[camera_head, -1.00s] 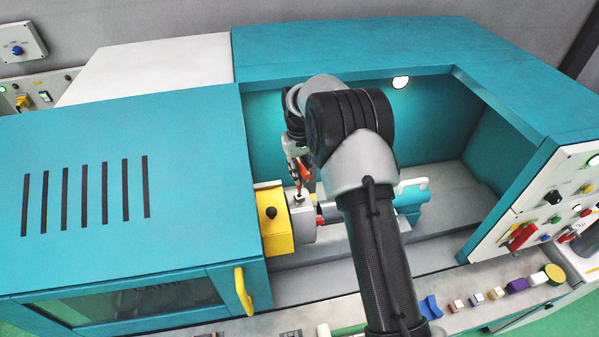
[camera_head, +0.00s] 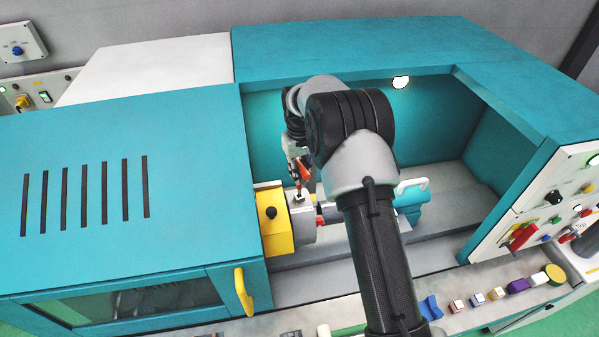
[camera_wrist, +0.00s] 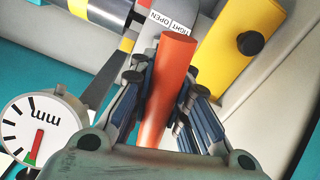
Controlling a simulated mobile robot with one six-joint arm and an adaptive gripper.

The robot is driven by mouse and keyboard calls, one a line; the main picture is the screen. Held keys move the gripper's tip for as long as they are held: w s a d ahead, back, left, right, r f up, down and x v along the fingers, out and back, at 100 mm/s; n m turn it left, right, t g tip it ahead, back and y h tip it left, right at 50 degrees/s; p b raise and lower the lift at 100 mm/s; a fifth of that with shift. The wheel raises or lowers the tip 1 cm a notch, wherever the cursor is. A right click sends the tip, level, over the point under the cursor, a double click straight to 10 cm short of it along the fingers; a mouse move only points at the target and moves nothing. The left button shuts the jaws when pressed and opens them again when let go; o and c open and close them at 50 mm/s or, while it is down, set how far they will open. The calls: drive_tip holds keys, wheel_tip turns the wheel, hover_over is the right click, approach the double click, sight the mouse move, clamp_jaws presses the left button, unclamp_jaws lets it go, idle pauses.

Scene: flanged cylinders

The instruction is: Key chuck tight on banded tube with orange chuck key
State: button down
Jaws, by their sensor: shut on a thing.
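The orange chuck key (camera_wrist: 168,85) stands between the fingers of my gripper (camera_wrist: 163,78) in the wrist view. My gripper is shut on its handle, and the key's far end points to the chuck. The grey chuck (camera_wrist: 178,8) carries a label reading TIGHT and OPEN. In the head view the chuck (camera_head: 302,226) sits beside a yellow block, with my gripper (camera_head: 302,172) just above it. The banded tube (camera_wrist: 104,10), grey with yellow and dark bands, runs to the chuck at the wrist view's upper left. The key's tip and its seat are hidden.
The yellow block (camera_wrist: 228,50) with a black knob adjoins the chuck. A white dial (camera_wrist: 42,130) marked mm is close at the wrist view's left. Teal machine walls (camera_head: 440,115) enclose the bay. Several small items line the front ledge (camera_head: 470,320).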

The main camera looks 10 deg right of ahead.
sight(299, 162)
drive_tip(key=shift+f+b, duration=1.15)
drive_tip(key=shift+f, duration=0.6)
idle(0.6)
drive_tip(key=shift+f+m, duration=0.1)
drive_tip(key=shift+m, duration=2.5)
drive_tip(key=shift+w+r, duration=0.1)
drive_tip(key=shift+r, duration=0.25)
drive_tip(key=shift+r+p, duration=2)
drive_tip(key=shift+r, duration=1.25)
